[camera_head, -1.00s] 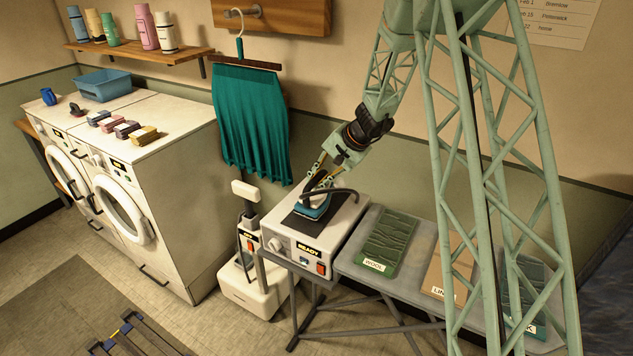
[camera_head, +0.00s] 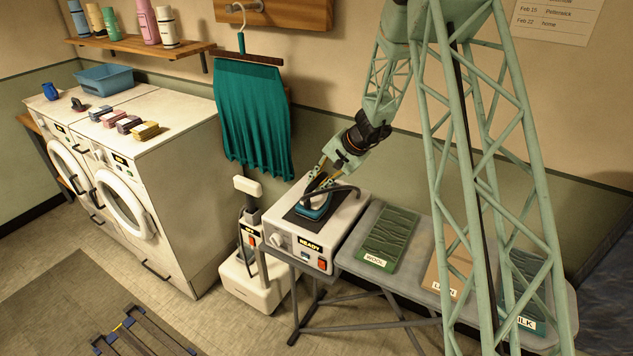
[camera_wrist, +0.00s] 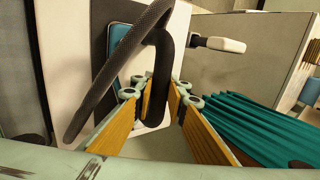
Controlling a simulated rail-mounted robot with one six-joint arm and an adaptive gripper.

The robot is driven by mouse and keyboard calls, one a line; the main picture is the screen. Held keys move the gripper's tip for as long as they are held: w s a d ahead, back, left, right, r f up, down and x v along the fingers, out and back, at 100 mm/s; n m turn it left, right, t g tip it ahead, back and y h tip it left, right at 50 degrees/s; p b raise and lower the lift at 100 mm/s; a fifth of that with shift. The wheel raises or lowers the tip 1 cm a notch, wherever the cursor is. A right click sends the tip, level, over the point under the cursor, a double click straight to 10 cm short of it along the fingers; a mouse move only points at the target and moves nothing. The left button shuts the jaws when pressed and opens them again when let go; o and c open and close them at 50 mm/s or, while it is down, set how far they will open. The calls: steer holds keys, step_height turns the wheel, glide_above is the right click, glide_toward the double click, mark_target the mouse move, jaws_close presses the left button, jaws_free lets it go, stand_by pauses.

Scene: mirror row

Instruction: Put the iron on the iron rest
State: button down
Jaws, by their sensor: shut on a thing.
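The iron (camera_head: 314,206), teal-blue with a black handle, is on the dark pad of the iron rest, the top of a white box (camera_head: 338,222) with a READY display. I cannot tell whether its sole bears fully on the pad. My gripper (camera_head: 320,182) comes down from above and is shut on the iron's handle. In the wrist view, the fingers of my gripper (camera_wrist: 162,100) close around the black handle (camera_wrist: 166,75), and a thick dark cord (camera_wrist: 105,85) loops beside it. Part of the blue body (camera_wrist: 118,55) shows there; the gripper hides some of the iron.
The ironing board (camera_head: 410,222) right of the rest holds green wool (camera_head: 388,238), linen (camera_head: 448,268) and silk cloths. A white steamer (camera_head: 250,285) stands on the floor left of it. A teal garment (camera_head: 252,115) hangs behind. Washers (camera_head: 165,180) stand at left.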

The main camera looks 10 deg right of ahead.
stand_by(0.4)
steer(key=c, duration=2.6)
jaws_free()
steer(key=shift+f, duration=0.1)
steer(key=shift+o, duration=0.2)
steer(key=shift+s+d+r, duration=0.15)
steer(key=shift+d+r, duration=0.1)
steer(key=shift+r, duration=0.35)
steer(key=v, duration=1.1)
